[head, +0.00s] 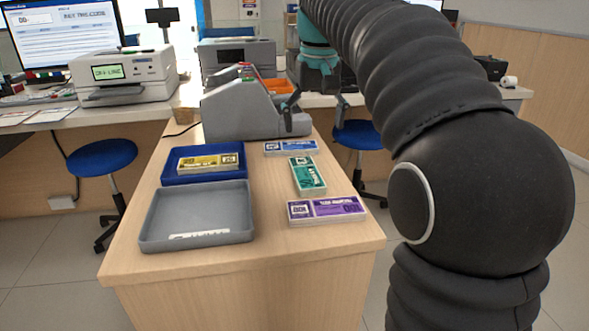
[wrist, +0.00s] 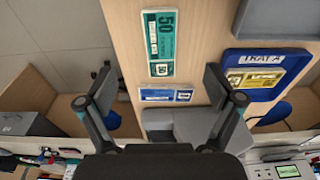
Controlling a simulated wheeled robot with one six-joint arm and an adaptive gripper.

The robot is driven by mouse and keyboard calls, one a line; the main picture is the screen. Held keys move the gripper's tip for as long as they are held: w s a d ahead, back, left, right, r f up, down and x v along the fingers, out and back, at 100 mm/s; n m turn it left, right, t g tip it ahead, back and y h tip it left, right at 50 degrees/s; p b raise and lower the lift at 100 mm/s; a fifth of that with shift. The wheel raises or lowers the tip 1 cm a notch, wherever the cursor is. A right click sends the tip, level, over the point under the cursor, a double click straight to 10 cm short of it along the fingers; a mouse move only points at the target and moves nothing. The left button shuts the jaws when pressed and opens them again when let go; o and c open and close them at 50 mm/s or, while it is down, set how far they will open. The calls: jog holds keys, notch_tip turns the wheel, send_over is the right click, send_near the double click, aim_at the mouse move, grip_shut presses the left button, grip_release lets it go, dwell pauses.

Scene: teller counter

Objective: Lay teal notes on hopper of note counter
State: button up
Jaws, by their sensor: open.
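The teal notes (head: 308,175) lie flat on the wooden counter, right of the trays, between a blue bundle and a purple bundle. They also show in the wrist view (wrist: 160,45), above the gap between my fingers. The note counter (head: 248,112) is a grey machine at the back of the counter; its grey body shows in part in the wrist view (wrist: 185,124). Its hopper is hard to make out from here. My gripper (head: 316,103) is open and empty, in the air beyond the notes and right of the note counter. It also shows in the wrist view (wrist: 158,92).
A blue bundle (head: 291,147) and a purple bundle (head: 327,209) lie near the teal notes. A blue tray (head: 171,179) holds yellow notes (head: 208,162); a grey tray (head: 148,226) stands in front. Stools and desks with machines stand behind.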

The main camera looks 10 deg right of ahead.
jog(key=g, duration=0.1)
send_near(306, 171)
notch_tip(306, 171, down, 9)
jog(key=b, duration=0.4)
jog(key=shift+b, duration=0.35)
jog(key=shift+r, duration=0.1)
jog(key=c, duration=1.4)
jog(key=shift+r, duration=0.55)
jog(key=r, duration=0.1)
jog(key=r+p, duration=0.1)
jog(key=r, duration=0.1)
jog(key=shift+s+d+r, duration=0.1)
jog(key=shift+d+r, duration=0.1)
jog(key=shift+r, duration=0.1)
jog(key=s+d+r, duration=0.6)
jog(key=s+d, duration=0.1)
jog(key=s, duration=0.1)
jog(key=shift+d+r+p, duration=0.15)
jog(key=shift+d+p, duration=0.2)
jog(key=shift+p, duration=0.05)
